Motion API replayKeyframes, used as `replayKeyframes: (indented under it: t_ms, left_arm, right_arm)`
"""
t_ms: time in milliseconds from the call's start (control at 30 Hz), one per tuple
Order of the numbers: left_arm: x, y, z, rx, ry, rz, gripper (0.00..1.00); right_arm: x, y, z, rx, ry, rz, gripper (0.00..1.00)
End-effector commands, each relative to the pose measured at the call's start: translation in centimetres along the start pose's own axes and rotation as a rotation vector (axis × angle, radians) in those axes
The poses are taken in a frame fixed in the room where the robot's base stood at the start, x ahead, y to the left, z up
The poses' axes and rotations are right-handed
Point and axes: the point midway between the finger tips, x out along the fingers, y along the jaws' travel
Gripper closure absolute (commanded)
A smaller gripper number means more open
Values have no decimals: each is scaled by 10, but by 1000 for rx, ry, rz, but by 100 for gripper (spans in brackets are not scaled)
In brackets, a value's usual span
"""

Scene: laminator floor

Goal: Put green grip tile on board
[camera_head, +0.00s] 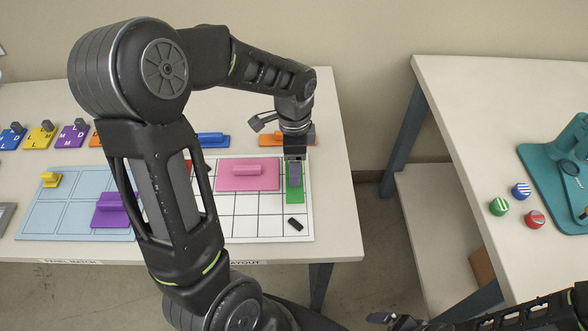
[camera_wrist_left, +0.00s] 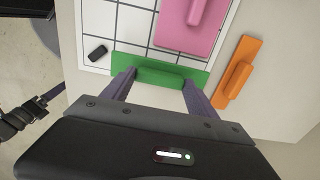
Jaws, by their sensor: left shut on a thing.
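The green grip tile (camera_head: 294,190) is a narrow green strip with a raised grip. It lies at or just over the right column of the white gridded board (camera_head: 258,230); I cannot tell whether it touches. My left gripper (camera_head: 295,172) is above it, and in the left wrist view its two fingers (camera_wrist_left: 158,84) are shut on the tile's grip (camera_wrist_left: 160,78). A pink grip tile (camera_head: 248,174) lies on the board just left of the green one. My right gripper (camera_head: 385,318) shows at the bottom edge; its jaws are unclear.
A small black piece (camera_head: 295,224) lies on the board below the green tile. An orange tile (camera_wrist_left: 240,72) and a blue tile (camera_head: 212,140) lie behind the board. A light blue board (camera_head: 70,215) holds yellow and purple tiles. A second table (camera_head: 480,120) stands right, across a gap.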

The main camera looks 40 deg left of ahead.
Motion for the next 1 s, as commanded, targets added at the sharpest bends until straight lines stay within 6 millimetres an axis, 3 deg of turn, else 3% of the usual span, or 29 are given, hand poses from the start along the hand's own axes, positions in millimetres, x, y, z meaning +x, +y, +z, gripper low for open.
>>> replayKeyframes:
  t_ms: [200, 600, 633, 900, 1000]
  left_arm:
    - [28, 1, 0, 1, -2, 3, 97]
    - [34, 0, 0, 0, -1, 1, 97]
    - [34, 0, 0, 0, -1, 1, 32]
    - [33, 0, 0, 0, -1, 1, 11]
    - [33, 0, 0, 0, -1, 1, 11]
  right_arm:
    - [-2, -1, 0, 1, -1, 1, 0]
    - [1, 0, 0, 0, 0, 0, 0]
    - [1, 0, 0, 0, 0, 0, 0]
    - [0, 0, 0, 0, 0, 0, 0]
    - [0, 0, 0, 0, 0, 0, 0]
